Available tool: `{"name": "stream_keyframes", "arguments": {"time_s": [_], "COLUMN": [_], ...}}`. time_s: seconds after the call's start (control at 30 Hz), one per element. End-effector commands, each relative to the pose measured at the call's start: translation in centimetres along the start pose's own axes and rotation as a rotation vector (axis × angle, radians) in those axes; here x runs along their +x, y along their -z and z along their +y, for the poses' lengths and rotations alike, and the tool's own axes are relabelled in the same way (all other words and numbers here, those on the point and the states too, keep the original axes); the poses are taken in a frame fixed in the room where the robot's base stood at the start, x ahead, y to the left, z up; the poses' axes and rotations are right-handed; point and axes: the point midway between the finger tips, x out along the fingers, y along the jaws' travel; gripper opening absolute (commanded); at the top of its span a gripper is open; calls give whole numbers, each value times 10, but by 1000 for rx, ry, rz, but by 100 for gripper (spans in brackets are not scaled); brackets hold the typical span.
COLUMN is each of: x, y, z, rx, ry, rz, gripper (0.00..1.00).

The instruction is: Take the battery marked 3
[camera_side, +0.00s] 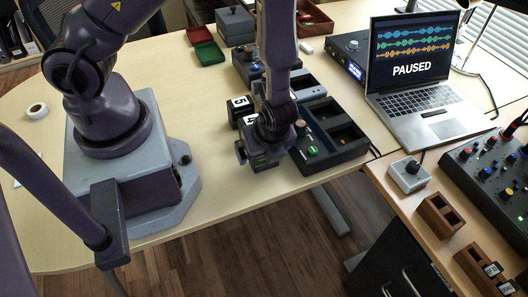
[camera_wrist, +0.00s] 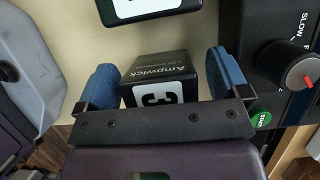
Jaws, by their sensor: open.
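The battery marked 3 (camera_wrist: 158,68), a black block with a white label and the word Ampwick, stands between the two blue-padded fingers of my gripper (camera_wrist: 162,82) in the wrist view. Gaps show on both sides of it, and the gripper is open. The gripper's body hides part of the battery. In the side view my gripper (camera_side: 262,158) is low near the table's front edge, beside a charger. Another black battery with a white label (camera_wrist: 135,10) lies just beyond, at the wrist view's top edge.
A charger with a red-tipped knob (camera_wrist: 298,70) is close to the right finger; the same charger (camera_side: 332,140) shows in the side view. A battery marked 5 (camera_side: 240,103) stands behind my gripper. A laptop (camera_side: 415,80) is farther right. The table's front edge is close.

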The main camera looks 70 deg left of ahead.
Motion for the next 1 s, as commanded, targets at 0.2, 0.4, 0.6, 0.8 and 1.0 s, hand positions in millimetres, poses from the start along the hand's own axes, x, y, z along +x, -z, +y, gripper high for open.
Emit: {"name": "stream_keyframes", "arguments": {"time_s": [0.2,0.4,0.6,0.8,1.0], "x": [3,3,3,2,-11], "y": [0,0,0,0,-5], "z": [0,0,0,-1,-2], "rx": [-1,-1,-1,-2,-4], "ry": [1,1,1,2,4], "rz": [1,1,0,1,2], "gripper": [94,61,31,31,31]}}
